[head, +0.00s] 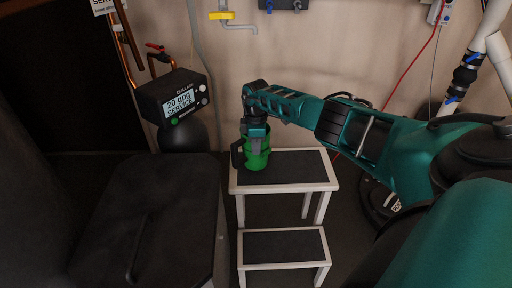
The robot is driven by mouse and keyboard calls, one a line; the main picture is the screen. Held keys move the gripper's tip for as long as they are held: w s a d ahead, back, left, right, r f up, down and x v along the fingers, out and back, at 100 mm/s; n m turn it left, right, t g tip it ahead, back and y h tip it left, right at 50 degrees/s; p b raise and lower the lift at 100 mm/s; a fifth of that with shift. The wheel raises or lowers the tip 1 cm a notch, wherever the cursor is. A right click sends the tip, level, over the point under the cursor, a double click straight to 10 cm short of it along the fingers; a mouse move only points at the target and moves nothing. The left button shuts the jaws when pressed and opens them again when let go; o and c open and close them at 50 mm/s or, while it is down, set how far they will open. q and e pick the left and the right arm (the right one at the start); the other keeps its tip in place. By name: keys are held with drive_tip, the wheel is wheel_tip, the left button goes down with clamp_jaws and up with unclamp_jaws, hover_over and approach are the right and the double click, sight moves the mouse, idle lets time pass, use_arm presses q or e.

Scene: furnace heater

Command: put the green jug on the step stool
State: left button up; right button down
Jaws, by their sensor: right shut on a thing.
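The green jug (257,161) with a dark handle on its left shows at the upper left part of the step stool's top step. My right gripper (256,139) comes down from above and is shut on the jug at its rim. The jug looks upright. I cannot tell whether its base touches the step. The step stool (306,176) has a white frame with dark treads, an upper step at the back and a lower step in front. My left gripper is not in view.
A dark lidded bin (150,222) stands left of the stool. A water softener control head (178,100) on a dark tank is behind it. A yellow-handled tap (222,16) and pipes are on the wall. The right part of the top step is clear.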

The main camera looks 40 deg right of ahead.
wheel_tip(320, 180, down, 2)
drive_tip(key=shift+f+b, duration=0.1)
drive_tip(key=shift+b, duration=0.2)
drive_tip(key=shift+f, duration=0.15)
drive_tip(key=c, duration=1.7)
unclamp_jaws()
drive_tip(key=o, duration=0.4)
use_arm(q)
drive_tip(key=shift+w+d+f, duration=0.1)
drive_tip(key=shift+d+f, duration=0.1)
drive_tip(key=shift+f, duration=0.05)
use_arm(e)
drive_tip(key=shift+o, duration=0.2)
